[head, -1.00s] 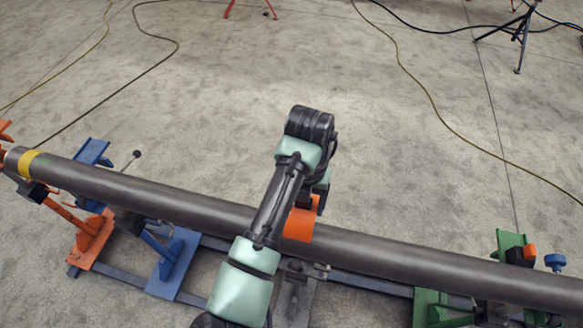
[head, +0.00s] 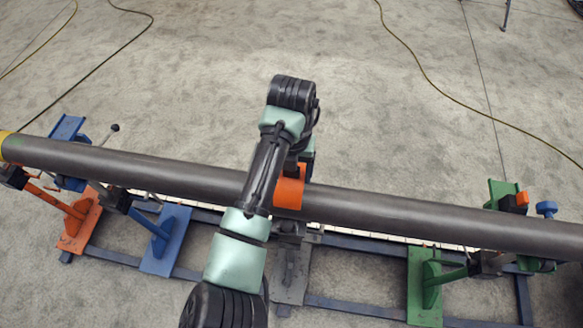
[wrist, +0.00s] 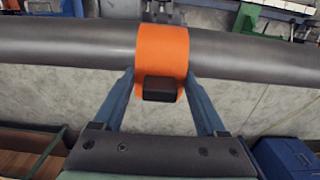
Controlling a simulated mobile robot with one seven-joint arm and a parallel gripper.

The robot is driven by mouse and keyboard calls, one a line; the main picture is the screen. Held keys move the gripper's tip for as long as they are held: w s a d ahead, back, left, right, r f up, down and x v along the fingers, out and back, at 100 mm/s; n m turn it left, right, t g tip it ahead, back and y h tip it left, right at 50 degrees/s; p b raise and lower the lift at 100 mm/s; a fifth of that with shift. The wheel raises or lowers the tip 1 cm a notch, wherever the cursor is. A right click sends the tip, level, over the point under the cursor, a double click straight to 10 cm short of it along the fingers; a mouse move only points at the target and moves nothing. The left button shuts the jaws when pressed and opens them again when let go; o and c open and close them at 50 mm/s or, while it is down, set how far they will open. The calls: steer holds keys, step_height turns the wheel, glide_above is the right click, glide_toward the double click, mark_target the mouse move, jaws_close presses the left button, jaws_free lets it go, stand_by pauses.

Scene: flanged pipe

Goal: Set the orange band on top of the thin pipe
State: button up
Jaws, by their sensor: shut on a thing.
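The thin pipe (head: 400,209) is a long dark grey tube running across the head view; it also shows in the wrist view (wrist: 70,42). The orange band (head: 288,191) is a curved piece at the upper side of the pipe's middle. In the wrist view the band (wrist: 162,52) lies across the pipe, with a black block (wrist: 160,88) on its near side. My gripper (wrist: 161,78) is shut on the band, one blue finger at each side edge. I cannot tell whether the band rests fully on the pipe. My arm hides part of the band in the head view.
Orange (head: 75,228), blue (head: 165,240) and green (head: 426,285) stands hold the pipe along a dark blue floor frame (head: 350,308). A yellow ring (head: 4,146) marks the pipe's left end. Cables cross the floor, which is mostly open behind the pipe.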

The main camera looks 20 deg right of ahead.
steer(key=shift+f+b, duration=2.5)
steer(key=shift+f, duration=0.85)
steer(key=shift+s+f, duration=0.1)
steer(key=shift+s, duration=0.1)
